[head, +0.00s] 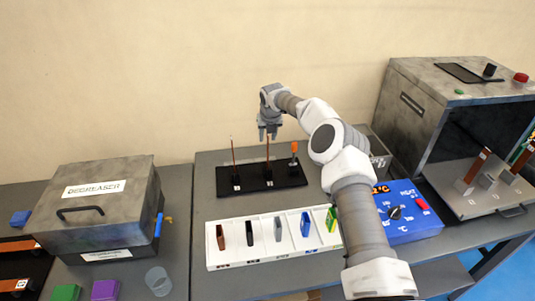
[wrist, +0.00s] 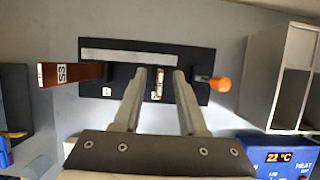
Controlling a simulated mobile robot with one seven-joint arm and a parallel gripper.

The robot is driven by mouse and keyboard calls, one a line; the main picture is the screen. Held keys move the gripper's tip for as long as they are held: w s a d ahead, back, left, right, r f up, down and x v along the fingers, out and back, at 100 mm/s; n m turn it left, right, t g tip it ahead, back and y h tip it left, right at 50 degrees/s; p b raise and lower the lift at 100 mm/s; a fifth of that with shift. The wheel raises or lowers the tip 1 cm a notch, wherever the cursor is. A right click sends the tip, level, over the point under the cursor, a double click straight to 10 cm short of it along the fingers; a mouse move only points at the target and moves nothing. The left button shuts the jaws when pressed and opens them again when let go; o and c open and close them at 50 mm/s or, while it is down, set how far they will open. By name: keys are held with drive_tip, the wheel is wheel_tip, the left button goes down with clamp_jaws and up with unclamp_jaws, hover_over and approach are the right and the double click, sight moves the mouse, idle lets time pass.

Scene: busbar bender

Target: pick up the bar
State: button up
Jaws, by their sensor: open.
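A black rack (head: 262,184) on the middle table holds two thin upright copper-coloured bars, a left bar (head: 233,158) and a middle bar (head: 268,157). My gripper (head: 268,136) is over the middle bar, pointing down, with its fingers around or just above that bar's top. In the wrist view my open gripper (wrist: 160,72) has the middle bar (wrist: 158,88) in line with the gap between its fingers. The left bar (wrist: 68,74), marked S3, stands clear to the left. I cannot tell whether either finger touches the middle bar.
An orange-tipped tool (head: 294,148) stands at the rack's right end, close to my fingers. A white tray (head: 222,261) with coloured pieces lies in front. A blue heat unit (head: 405,208) and an open grey oven (head: 440,95) stand right, a degreaser box (head: 100,205) left.

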drive_tip(key=shift+w+f, duration=0.1)
drive_tip(key=shift+f, duration=0.1)
clamp_jaws()
idle(1.4)
